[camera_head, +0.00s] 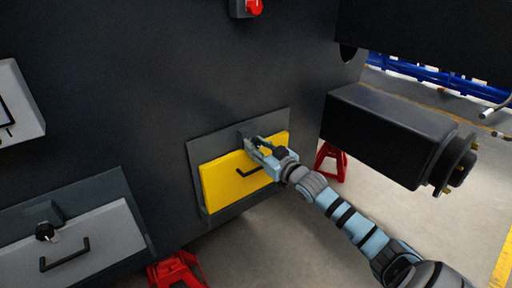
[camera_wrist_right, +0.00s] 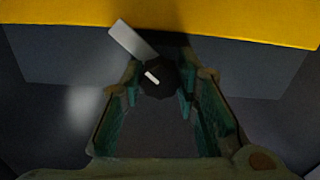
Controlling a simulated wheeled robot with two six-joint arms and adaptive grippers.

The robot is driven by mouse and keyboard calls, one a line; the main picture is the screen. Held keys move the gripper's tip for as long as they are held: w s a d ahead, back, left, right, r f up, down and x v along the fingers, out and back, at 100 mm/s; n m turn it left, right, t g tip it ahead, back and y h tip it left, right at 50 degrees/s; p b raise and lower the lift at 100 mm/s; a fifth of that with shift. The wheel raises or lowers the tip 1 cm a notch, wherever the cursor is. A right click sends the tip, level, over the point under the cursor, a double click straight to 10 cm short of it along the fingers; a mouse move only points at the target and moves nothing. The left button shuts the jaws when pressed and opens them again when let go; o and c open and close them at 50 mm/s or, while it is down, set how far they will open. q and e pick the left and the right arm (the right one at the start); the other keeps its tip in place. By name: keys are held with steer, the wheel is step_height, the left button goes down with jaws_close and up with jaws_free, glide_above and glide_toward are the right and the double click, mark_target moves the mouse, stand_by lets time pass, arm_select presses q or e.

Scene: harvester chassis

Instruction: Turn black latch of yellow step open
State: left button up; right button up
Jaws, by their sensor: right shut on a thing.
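The yellow step (camera_head: 232,185) is a flat panel with a black handle (camera_head: 250,172), set in a dark frame on the chassis. It also shows along the top of the right wrist view (camera_wrist_right: 230,18). My right gripper (camera_head: 254,146) is at the step's upper edge, shut on the black latch. In the right wrist view the latch (camera_wrist_right: 158,78) is a round black knob with a white mark, between the fingertips of my right gripper (camera_wrist_right: 160,86). A light grey plate (camera_wrist_right: 132,40) sits beside the knob, tilted. In the head view the gripper mostly hides the latch. My left gripper is not in view.
A grey panel (camera_head: 105,240) with its own black knob (camera_head: 46,231) and handle is at lower left. A black axle beam (camera_head: 385,135) juts out right of my right arm. Red stands (camera_head: 176,271) are below. A red button (camera_head: 254,7) is at the top.

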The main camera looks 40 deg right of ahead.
steer(key=shift+r+n, duration=0.15)
steer(key=shift+n, duration=0.85)
steer(key=shift+n+b, duration=0.3)
steer(key=shift+n, duration=1)
steer(key=n, duration=0.2)
steer(key=shift+n+b, duration=0.3)
steer(key=shift+n, duration=0.1)
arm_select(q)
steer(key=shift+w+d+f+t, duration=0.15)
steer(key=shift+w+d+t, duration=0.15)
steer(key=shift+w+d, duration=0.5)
arm_select(e)
steer(key=shift+n, duration=0.3)
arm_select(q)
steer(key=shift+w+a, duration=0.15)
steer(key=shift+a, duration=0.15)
arm_select(e)
steer(key=o, duration=1.2)
steer(key=shift+c, duration=0.2)
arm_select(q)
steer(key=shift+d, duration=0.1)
